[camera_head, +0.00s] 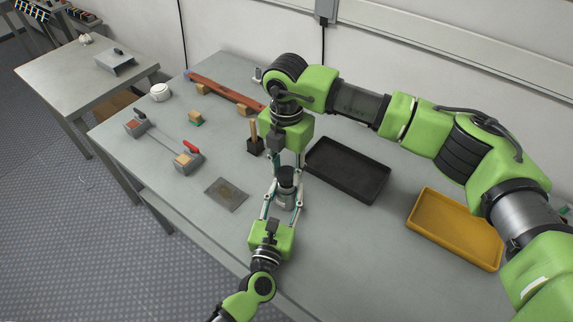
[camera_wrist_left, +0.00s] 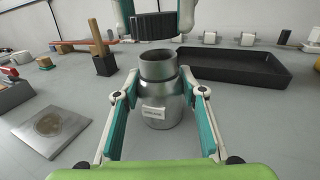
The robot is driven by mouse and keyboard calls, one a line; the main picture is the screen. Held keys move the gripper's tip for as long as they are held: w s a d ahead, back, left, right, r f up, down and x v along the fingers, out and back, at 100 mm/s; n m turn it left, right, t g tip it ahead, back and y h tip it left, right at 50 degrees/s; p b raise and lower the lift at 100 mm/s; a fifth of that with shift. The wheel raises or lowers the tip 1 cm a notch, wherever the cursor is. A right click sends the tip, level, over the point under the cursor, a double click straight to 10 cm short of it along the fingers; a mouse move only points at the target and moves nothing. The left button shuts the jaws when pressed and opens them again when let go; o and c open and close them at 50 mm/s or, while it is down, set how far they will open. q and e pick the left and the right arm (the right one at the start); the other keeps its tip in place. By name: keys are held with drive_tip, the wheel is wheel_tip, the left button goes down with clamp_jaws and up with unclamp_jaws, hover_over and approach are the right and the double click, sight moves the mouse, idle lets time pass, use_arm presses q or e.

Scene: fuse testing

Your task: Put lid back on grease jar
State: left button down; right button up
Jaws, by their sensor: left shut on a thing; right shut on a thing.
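The grease jar (camera_wrist_left: 160,98) is a silver metal can with a narrow open neck and a white label, upright over the table. It also shows in the head view (camera_head: 286,194). My left gripper (camera_wrist_left: 161,84) is shut on the jar, with a finger on each side of its body. The black ribbed lid (camera_wrist_left: 153,27) is off the jar, a little above its neck and roughly over it. My right gripper (camera_head: 287,171) reaches down from above and is shut on the lid, which also shows in the head view (camera_head: 286,174).
A black tray (camera_head: 318,180) lies right of the jar, a yellow tray (camera_head: 414,228) further right. A grey plate (camera_head: 213,193) with a stained patch lies left of the jar. A dark holder with a wooden handle (camera_head: 254,145) stands behind. The front table area is mostly clear.

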sight(287, 193)
drive_tip(key=shift+f, duration=0.25)
idle(0.3)
drive_tip(key=shift+f, duration=0.85)
drive_tip(key=shift+f, duration=0.55)
drive_tip(key=m, duration=0.4)
drive_tip(key=shift+m, duration=0.3)
drive_tip(key=m, duration=0.9)
drive_tip(key=shift+a, duration=0.15)
drive_tip(key=shift+m, duration=1.3)
